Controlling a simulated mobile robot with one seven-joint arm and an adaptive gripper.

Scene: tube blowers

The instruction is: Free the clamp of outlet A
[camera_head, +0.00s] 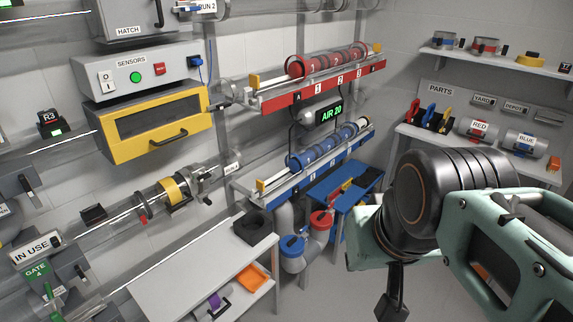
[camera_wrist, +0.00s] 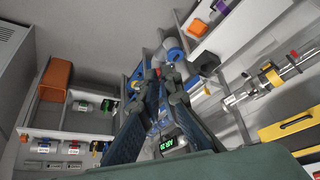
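No label reading outlet A is clear to me. A clear tube with a yellow band (camera_head: 174,190) ends at a metal clamp-like fitting (camera_head: 207,176) at centre left; whether it is fastened is too small to tell. The banded tube also shows at the right of the wrist view (camera_wrist: 272,76). A second tube-end fitting (camera_head: 224,93) sits higher, by the red rack. My gripper (camera_head: 392,298) hangs at the lower right, apart from both fittings and mostly hidden by my wrist. In the wrist view my gripper (camera_wrist: 164,76) has its fingers apart, with nothing held between them.
A red rack (camera_head: 322,86) and a blue rack (camera_head: 318,160) flank the AIR 20 display (camera_head: 330,114). A yellow-framed box (camera_head: 150,125) juts from the wall. A white bench (camera_head: 190,268) stands below the tubes. A parts shelf (camera_head: 470,145) is behind my arm.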

